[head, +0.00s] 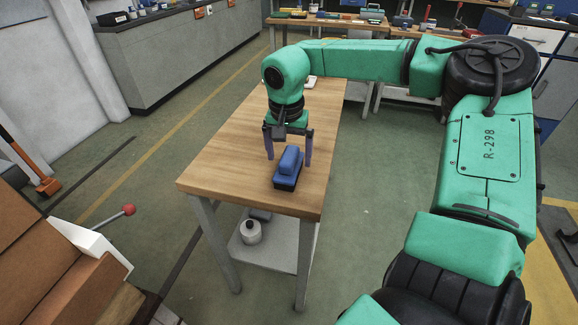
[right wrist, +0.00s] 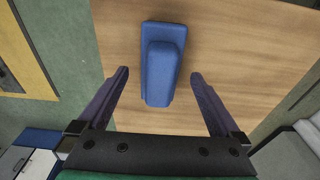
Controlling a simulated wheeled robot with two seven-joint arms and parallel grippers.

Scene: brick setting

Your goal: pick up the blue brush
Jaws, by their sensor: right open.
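The blue brush (head: 288,168) lies on the wooden table (head: 222,160) near its front end, with a raised blue handle on a wider blue block and a dark underside. In the right wrist view the brush (right wrist: 160,68) lies between and a little beyond the two fingertips. My right gripper (head: 289,155) is open above the table, right behind the brush. Its two purple fingers are apart, and in the right wrist view the gripper (right wrist: 159,75) has nothing between its fingers that they touch. My left gripper is not in view.
A white round container (head: 250,232) stands on the table's lower shelf (head: 280,250). A small pale object lies on the table behind my arm. A brown and white stepped structure (head: 75,255) is at the lower left. The tabletop around the brush is clear.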

